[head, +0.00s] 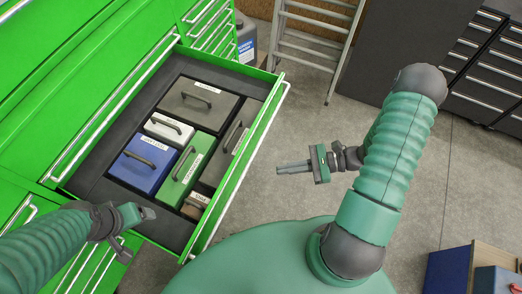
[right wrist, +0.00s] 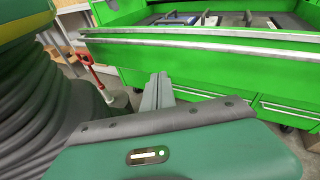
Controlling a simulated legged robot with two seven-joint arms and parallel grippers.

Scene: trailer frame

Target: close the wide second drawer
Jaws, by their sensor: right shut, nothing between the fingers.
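The wide green drawer (head: 240,165) is pulled out of the green cabinet (head: 85,75), with a long silver handle along its front. Its front also shows in the right wrist view (right wrist: 215,62). My right gripper (head: 279,169) is shut and empty, to the right of the drawer front and apart from it, fingers pointing at it. Its fingers (right wrist: 160,90) show together in the right wrist view. My left gripper (head: 140,232) is at the drawer's near left corner; whether it touches the drawer or is open I cannot tell.
In the drawer are a grey box (head: 197,102), a white box (head: 168,129), a blue box (head: 144,163), a green box (head: 187,174) and other cases. A ladder (head: 312,45) and dark drawer units (head: 490,75) stand behind. The concrete floor (head: 300,120) right of the drawer is clear.

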